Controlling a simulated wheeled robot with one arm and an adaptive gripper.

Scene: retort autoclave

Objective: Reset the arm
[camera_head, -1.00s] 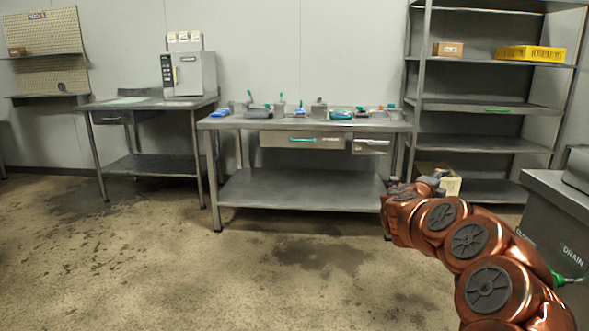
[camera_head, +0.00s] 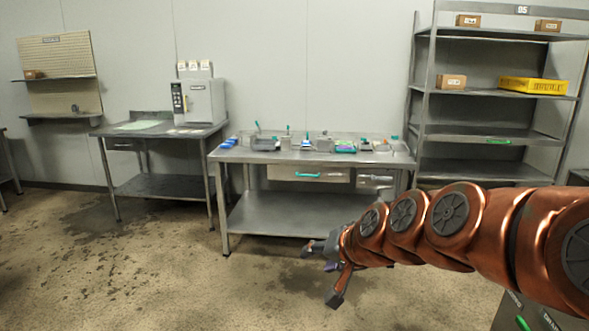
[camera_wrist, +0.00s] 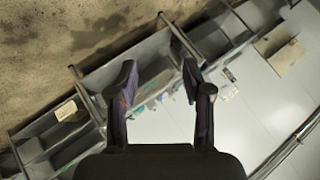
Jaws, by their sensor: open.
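My copper-coloured arm reaches in from the right of the head view. My gripper (camera_head: 322,272) is at its end, in front of the steel workbench (camera_head: 290,213) and lower than its top. The fingers are spread and nothing is between them. In the wrist view my gripper (camera_wrist: 158,82) also shows two dark fingers apart and empty, with the workbench and wall beyond, turned at a slant.
The workbench top holds several small items. A left table (camera_head: 150,131) carries a grey boxy machine (camera_head: 200,101). A steel shelf rack (camera_head: 490,133) with a yellow crate (camera_head: 533,86) stands at right. A dark grey unit is partly cut off at lower right. Floor (camera_head: 150,270) at left is clear.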

